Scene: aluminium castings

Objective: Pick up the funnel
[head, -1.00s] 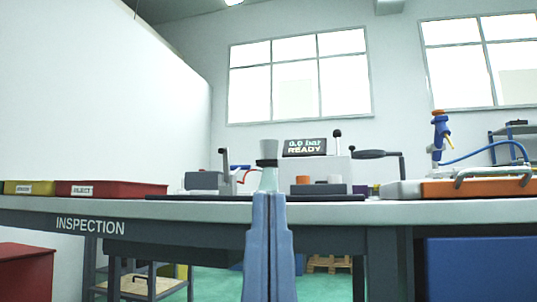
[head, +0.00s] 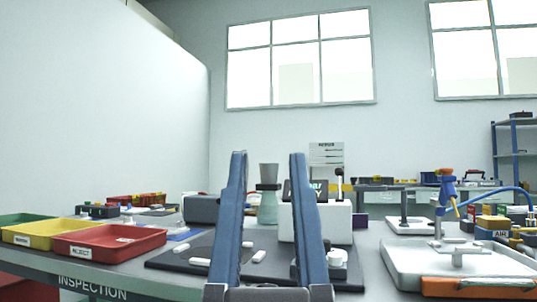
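The funnel looks to be the grey cup-shaped top piece (head: 269,173) in the middle of the head view. It sits upright above a dark collar (head: 269,187) on a pale green flask-like body (head: 268,209). My gripper (head: 268,156) is open and empty, its two blue fingers pointing up in the picture. The fingers frame the funnel and flask on both sides. The funnel appears beyond the fingers, and I cannot tell how far.
A dark mat (head: 170,262) with small white pieces lies in front. Red (head: 108,255), yellow (head: 42,244) and green trays are at left. A white plate (head: 455,266) with an orange front lies right.

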